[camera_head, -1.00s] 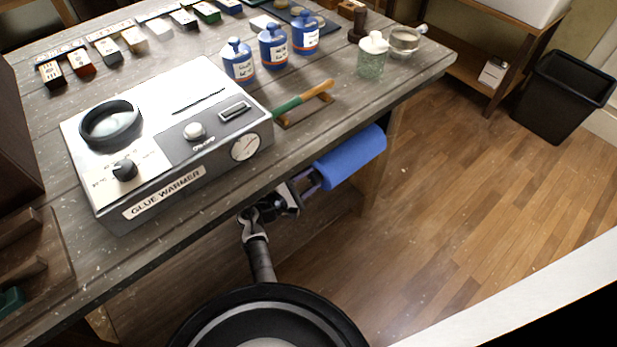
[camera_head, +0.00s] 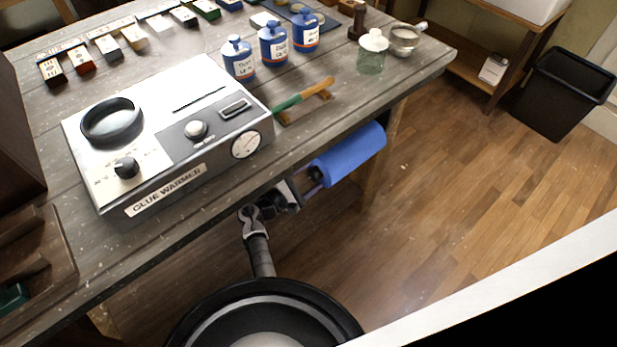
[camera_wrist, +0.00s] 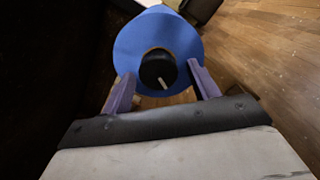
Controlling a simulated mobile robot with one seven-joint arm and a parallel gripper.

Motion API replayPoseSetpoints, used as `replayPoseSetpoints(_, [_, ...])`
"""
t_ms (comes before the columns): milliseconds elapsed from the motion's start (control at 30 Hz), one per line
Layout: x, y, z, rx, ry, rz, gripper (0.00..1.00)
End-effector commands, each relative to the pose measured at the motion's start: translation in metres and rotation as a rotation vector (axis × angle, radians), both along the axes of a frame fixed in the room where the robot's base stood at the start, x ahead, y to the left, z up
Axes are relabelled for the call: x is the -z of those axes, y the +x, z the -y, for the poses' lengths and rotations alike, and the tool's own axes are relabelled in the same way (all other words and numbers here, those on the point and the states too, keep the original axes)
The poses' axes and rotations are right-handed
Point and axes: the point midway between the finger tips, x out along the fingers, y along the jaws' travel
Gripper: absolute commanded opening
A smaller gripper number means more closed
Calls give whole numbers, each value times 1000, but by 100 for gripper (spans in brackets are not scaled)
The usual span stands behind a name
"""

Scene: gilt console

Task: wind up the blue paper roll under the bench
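The blue paper roll (camera_head: 350,155) hangs under the front edge of the bench (camera_head: 190,240), lying along that edge. In the wrist view I see the roll (camera_wrist: 180,35) end-on, with a black round knob (camera_wrist: 158,70) bearing a white mark at its centre. My gripper (camera_head: 308,184) is under the bench edge at the roll's near end. In the wrist view the two purple fingers of my gripper (camera_wrist: 164,88) stand apart, one on each side of the knob, with gaps between. The bench edge partly hides the gripper in the head view.
A glue warmer (camera_head: 165,150) stands on the bench near the front edge. A green-handled brush (camera_head: 300,97), blue bottles (camera_head: 272,45) and a glass jar (camera_head: 372,55) sit behind it. A black bin (camera_head: 563,95) stands on the floor at the right. The floor (camera_head: 460,200) beside the bench is clear.

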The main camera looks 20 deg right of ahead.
Motion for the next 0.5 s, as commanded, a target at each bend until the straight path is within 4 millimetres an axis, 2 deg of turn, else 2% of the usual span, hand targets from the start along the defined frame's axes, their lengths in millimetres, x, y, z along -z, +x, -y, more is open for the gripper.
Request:
replayPoseSetpoints(267, [0, -1, -4, -1, 0, 1, 60])
replayPoseSetpoints(367, [1, -5, -16, -2, -1, 0, 60])
replayPoseSetpoints(500, [3, -15, -44, -4, -1, 1, 60])
